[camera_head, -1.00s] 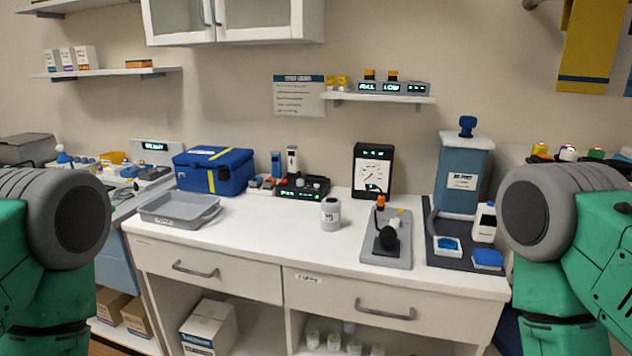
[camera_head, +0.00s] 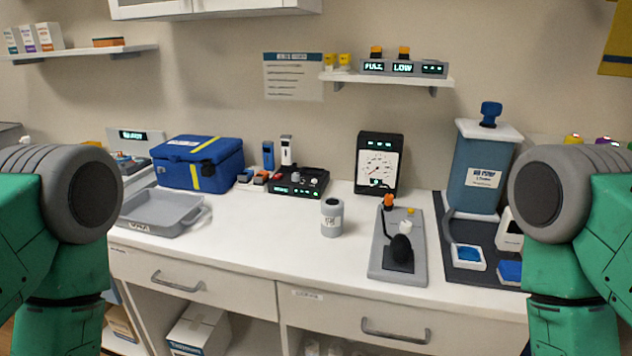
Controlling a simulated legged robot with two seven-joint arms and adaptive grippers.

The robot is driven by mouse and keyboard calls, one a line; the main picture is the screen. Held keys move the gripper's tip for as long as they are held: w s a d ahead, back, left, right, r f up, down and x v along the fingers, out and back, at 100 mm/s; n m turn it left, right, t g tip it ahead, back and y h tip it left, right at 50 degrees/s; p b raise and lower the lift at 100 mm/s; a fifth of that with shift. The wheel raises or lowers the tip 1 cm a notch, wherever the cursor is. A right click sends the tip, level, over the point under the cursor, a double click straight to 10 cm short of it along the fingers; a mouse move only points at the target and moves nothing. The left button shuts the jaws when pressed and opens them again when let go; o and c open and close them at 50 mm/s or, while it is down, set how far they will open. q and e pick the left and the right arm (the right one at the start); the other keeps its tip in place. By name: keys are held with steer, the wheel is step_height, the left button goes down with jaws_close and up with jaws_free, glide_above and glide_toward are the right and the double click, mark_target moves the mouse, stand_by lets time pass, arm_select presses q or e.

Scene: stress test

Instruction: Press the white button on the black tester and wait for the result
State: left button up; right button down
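A black upright box with a white dial face (camera_head: 377,166) stands at the back of the white counter, right of centre. It has small lit digits at its top and a small lit mark low on the dial. It may be the tester; I cannot make out a white button on it. A low black unit with a green display (camera_head: 298,185) sits left of it, with small knobs on top. My two green and grey arms show at the left and right edges. Neither gripper is in view.
A grey board (camera_head: 412,264) with a black bulb and orange-topped lever lies in front of the dial box. A white-grey jar (camera_head: 331,217) stands on the counter. A blue case (camera_head: 196,163), grey tray (camera_head: 163,212) and blue dispenser (camera_head: 480,173) flank it. The counter's front middle is clear.

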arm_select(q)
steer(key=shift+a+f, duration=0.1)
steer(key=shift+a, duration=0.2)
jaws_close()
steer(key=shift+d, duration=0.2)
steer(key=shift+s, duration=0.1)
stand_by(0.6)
